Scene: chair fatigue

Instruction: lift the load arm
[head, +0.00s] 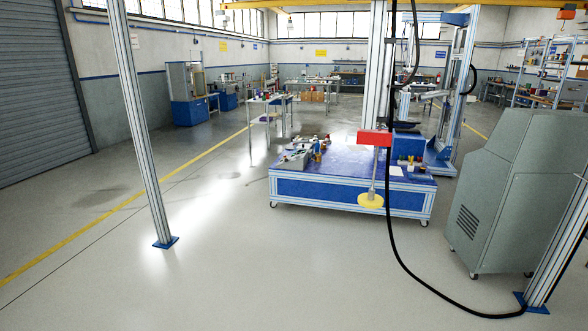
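A red block (375,138) with a thin rod below it ends in a round yellow pad (371,201). It looks like the load arm, though I cannot be sure. It shows in front of the blue wheeled platform (325,191), near its right half. The pad hangs upright in the picture, clear of the floor as far as I can tell. A tall metal column (374,70) rises behind the red block. Neither of my grippers is in the head view.
A grey-green cabinet (520,185) on casters stands at the right. A black cable (388,220) hangs down and runs along the floor to the right. A slanted metal post (143,130) stands at the left.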

